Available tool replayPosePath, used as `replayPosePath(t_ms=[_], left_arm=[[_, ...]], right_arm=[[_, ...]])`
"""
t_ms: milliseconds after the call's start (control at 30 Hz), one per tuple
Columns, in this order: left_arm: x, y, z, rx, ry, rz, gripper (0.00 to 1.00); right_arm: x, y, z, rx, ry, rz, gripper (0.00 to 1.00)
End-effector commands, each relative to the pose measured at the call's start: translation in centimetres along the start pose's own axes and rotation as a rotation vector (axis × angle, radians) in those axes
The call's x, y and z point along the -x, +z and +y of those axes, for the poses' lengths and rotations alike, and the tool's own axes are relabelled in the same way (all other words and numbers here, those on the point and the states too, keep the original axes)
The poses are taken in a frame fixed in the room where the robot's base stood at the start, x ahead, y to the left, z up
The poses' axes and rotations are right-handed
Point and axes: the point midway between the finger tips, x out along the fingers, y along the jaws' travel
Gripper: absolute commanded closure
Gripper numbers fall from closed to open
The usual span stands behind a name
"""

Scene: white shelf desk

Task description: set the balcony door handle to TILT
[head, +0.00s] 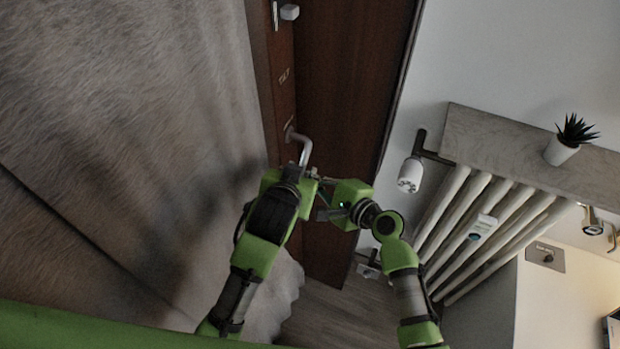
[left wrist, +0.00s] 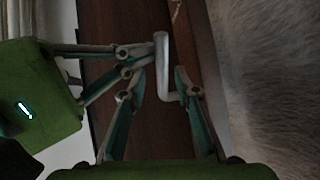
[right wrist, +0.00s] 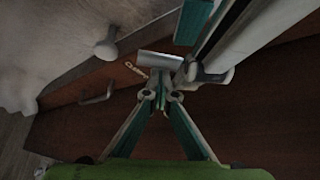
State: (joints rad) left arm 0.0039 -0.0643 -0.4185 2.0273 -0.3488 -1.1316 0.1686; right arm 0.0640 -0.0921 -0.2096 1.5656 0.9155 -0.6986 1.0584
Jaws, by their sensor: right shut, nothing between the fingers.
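The brown balcony door (head: 345,90) has a silver lever handle (head: 305,150) on its frame side, bent, its grip pointing down the picture toward my grippers. In the left wrist view the handle (left wrist: 163,70) stands between the spread fingers of my left gripper (left wrist: 160,105), with gaps beside it. My right gripper (head: 318,185) is shut and empty, close beside the left one. In the right wrist view its closed tips (right wrist: 163,92) are just below the silver bar of the handle (right wrist: 160,66); contact is unclear. A small label (head: 284,77) sits above the handle.
A second handle (head: 275,14) and white knob (head: 290,12) are higher up. A radiator (head: 485,215) with a white valve (head: 410,175) stands right, under a shelf (head: 490,140) with a potted plant (head: 563,150). A curtain (head: 130,120) fills the left.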

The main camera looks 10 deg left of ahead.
Motion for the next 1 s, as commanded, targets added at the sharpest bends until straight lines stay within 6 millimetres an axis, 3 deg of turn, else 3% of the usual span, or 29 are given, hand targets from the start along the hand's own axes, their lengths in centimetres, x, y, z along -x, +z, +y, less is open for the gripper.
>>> replayPosePath(t_ms=[267,467,767,1000], left_arm=[[2.1,0.2,0.1,0.016,0.003,-0.005,0.71],[2.2,2.7,0.7,0.194,0.018,-0.073,0.71],[2.4,9.2,1.9,0.595,-0.005,-0.248,0.71],[-3.4,20.1,2.2,0.416,0.002,-0.376,0.71]], right_arm=[[0.0,-0.1,0.1,-0.001,0.000,0.001,1.00],[0.0,-0.1,0.1,-0.001,0.002,0.001,1.00],[0.0,-0.1,0.2,-0.001,0.003,0.001,1.00],[0.0,-0.1,0.2,-0.001,0.003,0.001,1.00]])
